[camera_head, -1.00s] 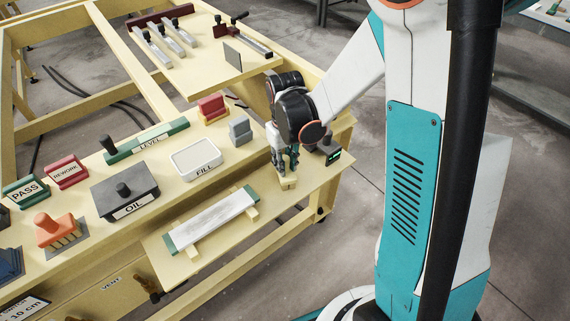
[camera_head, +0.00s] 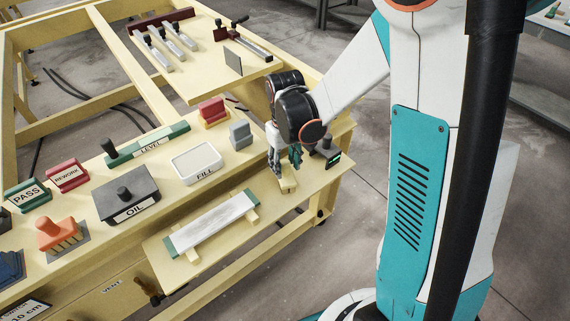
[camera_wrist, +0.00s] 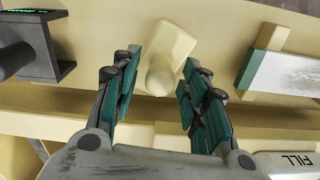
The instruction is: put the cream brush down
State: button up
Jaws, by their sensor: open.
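The cream brush (camera_wrist: 172,42) is a pale block with a round knob handle. It stands on the front ledge of the bench, and in the head view it (camera_head: 288,185) shows just below my gripper (camera_head: 286,158). In the wrist view my gripper (camera_wrist: 162,62) is open, with one teal-padded finger on each side of the handle. There are gaps between the fingers and the handle. The brush's underside is hidden.
A grey-white board (camera_head: 212,222) with teal ends lies on supports left of the brush. A dark device with a green display (camera_head: 333,159) stands close on the right. The FILL tray (camera_head: 197,162) and OIL box (camera_head: 127,198) sit behind the board.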

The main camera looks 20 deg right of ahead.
notch_tip(320, 180, up, 11)
jog(key=p, duration=0.4)
jog(key=s+r+m+t, duration=0.2)
jog(key=s+r+t, duration=0.5)
jog(key=s+r, duration=0.4)
jog(key=shift+s+r+b, duration=0.3)
jog(key=shift+s+r, duration=0.05)
jog(key=shift+s, duration=1.65)
jog(key=shift+o, duration=0.6)
